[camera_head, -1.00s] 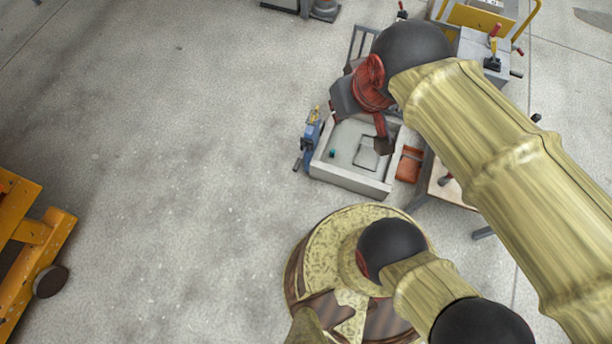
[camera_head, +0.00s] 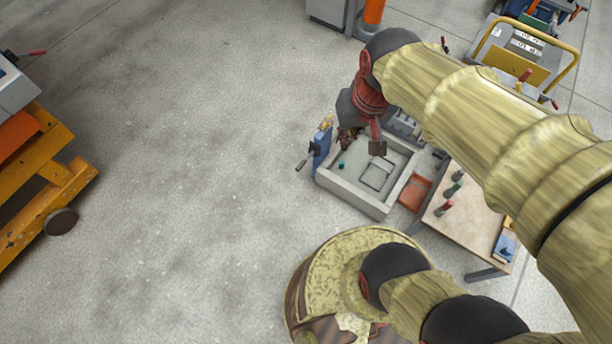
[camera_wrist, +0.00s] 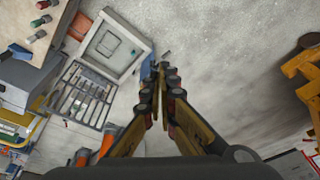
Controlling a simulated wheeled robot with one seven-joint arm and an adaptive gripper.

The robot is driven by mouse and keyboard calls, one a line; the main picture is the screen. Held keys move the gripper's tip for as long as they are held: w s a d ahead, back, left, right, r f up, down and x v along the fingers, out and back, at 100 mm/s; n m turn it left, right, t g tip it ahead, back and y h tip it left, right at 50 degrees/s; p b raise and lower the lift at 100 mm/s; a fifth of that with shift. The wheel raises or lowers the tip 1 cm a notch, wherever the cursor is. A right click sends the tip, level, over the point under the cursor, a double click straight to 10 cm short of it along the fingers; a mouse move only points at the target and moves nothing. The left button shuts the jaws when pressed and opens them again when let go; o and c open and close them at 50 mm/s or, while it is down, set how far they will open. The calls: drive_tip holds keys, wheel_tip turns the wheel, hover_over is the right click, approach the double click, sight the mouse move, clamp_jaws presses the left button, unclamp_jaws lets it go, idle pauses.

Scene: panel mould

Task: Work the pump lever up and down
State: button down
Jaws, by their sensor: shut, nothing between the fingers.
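I cannot tell for sure which part is the pump lever. One red-tipped lever (camera_head: 37,52) sticks out from a grey box (camera_head: 14,90) at the far left in the head view. Another red-handled lever (camera_head: 525,76) stands by a yellow-framed unit (camera_head: 520,68) at the upper right. My gripper (camera_head: 377,147) hangs over the tray area, well away from both. In the wrist view my gripper (camera_wrist: 162,88) has its fingers together with nothing between them, and it touches no lever.
A grey tray (camera_head: 345,188) lies below my gripper, with a blue clamp-like tool (camera_head: 320,145) at its left edge. A workbench (camera_head: 470,222) with several small handled items stands to its right. An orange frame (camera_head: 45,190) is at left. The floor between is clear.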

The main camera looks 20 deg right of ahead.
sight(305, 161)
drive_tip(key=w+f+m+t+y+p, duration=0.25)
drive_tip(key=w+f+m, duration=0.45)
drive_tip(key=f, duration=1.4)
drive_tip(key=w+d+f+m+t+y+p, duration=0.15)
drive_tip(key=f+m+y, duration=0.25)
drive_tip(key=f+m, duration=1.15)
drive_tip(key=w+f+m+t+y+p, duration=0.1)
drive_tip(key=w+f+m+y, duration=0.3)
drive_tip(key=f, duration=2.2)
drive_tip(key=w+a+f+m+t+h+b, duration=0.1)
drive_tip(key=w+f+b, duration=0.15)
drive_tip(key=w, duration=0.35)
drive_tip(key=w+a+f+m+h+b, duration=0.1)
drive_tip(key=w+f+h, duration=0.1)
drive_tip(key=w+f, duration=0.25)
drive_tip(key=shift+n, duration=0.25)
drive_tip(key=shift+w+a+r, duration=0.1)
drive_tip(key=shift+w+r, duration=0.2)
drive_tip(key=shift+r, duration=0.45)
drive_tip(key=shift+w+a+r, duration=0.1)
drive_tip(key=shift+w+r, duration=0.2)
drive_tip(key=shift+r, duration=0.4)
drive_tip(key=shift+w+r, duration=0.3)
drive_tip(key=shift+r, duration=0.45)
